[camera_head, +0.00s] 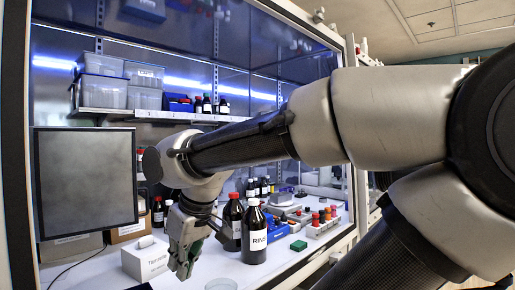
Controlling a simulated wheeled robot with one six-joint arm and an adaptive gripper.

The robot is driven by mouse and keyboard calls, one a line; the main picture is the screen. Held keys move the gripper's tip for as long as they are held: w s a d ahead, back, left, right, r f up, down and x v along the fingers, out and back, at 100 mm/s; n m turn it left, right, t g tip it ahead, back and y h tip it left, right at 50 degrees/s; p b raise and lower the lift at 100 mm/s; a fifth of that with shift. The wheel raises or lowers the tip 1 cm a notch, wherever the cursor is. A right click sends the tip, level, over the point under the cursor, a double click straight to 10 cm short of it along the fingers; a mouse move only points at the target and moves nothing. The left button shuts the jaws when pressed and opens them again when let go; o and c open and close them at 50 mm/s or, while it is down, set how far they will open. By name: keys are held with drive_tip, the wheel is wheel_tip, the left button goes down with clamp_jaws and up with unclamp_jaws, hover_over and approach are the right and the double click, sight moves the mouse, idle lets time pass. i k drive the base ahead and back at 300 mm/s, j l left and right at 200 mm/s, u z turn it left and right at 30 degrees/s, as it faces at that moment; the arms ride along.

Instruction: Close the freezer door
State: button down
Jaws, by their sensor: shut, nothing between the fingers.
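No freezer door can be made out with certainty in the head view. A flat dark grey panel with a black frame (84,182) stands upright at the left, and I cannot tell from here whether it is a screen or a door. My gripper (184,272) hangs pointing down at the lower middle, shut and empty.
A white carton (146,259) sits on the white bench beside my gripper. Brown bottles, one a large bottle with a white label (254,238), stand close on its right. A green block (298,245) lies farther right.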

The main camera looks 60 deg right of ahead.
sight(84, 179)
drive_tip(key=z, duration=1.8)
drive_tip(key=i+l+u, duration=0.15)
drive_tip(key=u, duration=0.35)
drive_tip(key=i+l+u, duration=0.2)
drive_tip(key=u, duration=0.3)
drive_tip(key=i+l+u, duration=0.15)
drive_tip(key=l+u, duration=0.15)
drive_tip(key=u, duration=0.15)
